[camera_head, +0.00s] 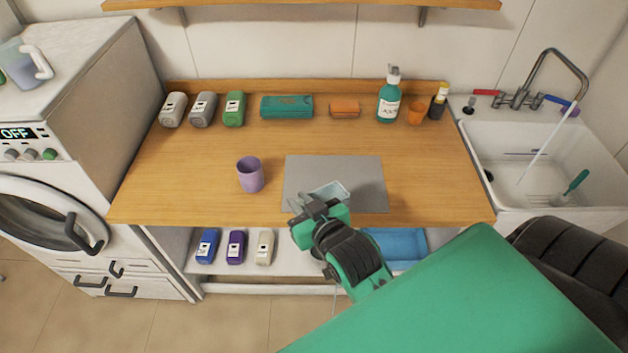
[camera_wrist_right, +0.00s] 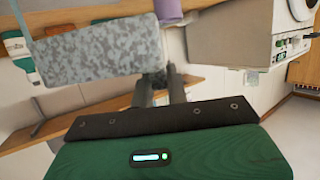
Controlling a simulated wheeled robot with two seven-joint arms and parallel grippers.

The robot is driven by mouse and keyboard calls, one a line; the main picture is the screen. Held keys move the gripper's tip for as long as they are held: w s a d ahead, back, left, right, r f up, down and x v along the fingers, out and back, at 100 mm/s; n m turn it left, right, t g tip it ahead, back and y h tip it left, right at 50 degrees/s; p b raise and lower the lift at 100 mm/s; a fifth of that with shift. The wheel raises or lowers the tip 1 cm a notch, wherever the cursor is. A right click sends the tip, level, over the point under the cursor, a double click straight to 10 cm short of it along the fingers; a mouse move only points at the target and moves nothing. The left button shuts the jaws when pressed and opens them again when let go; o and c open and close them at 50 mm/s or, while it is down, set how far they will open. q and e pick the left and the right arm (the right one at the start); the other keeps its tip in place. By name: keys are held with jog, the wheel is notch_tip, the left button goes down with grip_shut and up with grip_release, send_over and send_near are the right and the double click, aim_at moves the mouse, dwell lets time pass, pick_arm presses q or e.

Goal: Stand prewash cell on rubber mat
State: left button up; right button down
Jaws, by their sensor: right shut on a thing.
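My right gripper (camera_head: 313,202) is shut on a pale grey-blue block (camera_head: 334,189), which I take to be the prewash cell. In the wrist view the block (camera_wrist_right: 105,52) shows a broad speckled face and pale edges. The fingers (camera_wrist_right: 160,80) hold it near one corner. In the head view the block overlaps the middle of the grey rubber mat (camera_head: 365,172), partly hidden behind my gripper. I cannot tell whether it touches the mat. My left gripper is not in view.
A purple cup (camera_head: 250,175) stands left of the mat on the wooden counter (camera_head: 190,185). Bottles, an orange cup (camera_head: 415,112) and several small packs line the back. A sink (camera_head: 540,150) with running water is at right, a washing machine (camera_head: 70,130) at left. The mat's right side is clear.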

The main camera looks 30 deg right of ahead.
jog(key=shift+w+d+r, duration=0.1)
jog(key=shift+w+d, duration=0.1)
jog(key=shift+w, duration=0.35)
jog(key=w+d+r+m+h+b, duration=0.1)
jog(key=w+d+r+b, duration=0.1)
jog(key=w+d+r, duration=0.3)
jog(key=w+d+r+m+h+b, duration=0.1)
jog(key=w+d+r, duration=0.3)
jog(key=w+d, duration=0.4)
notch_tip(320, 180, down, 20)
jog(key=p, duration=0.2)
jog(key=shift+s+a+r+p, duration=0.1)
jog(key=shift+s+r+p, duration=0.1)
jog(key=shift+p, duration=0.1)
jog(key=shift+w+f, duration=0.1)
jog(key=shift+f, duration=0.05)
jog(key=shift+f, duration=0.2)
jog(key=c, duration=1.4)
grip_release()
jog(key=shift+r, duration=0.15)
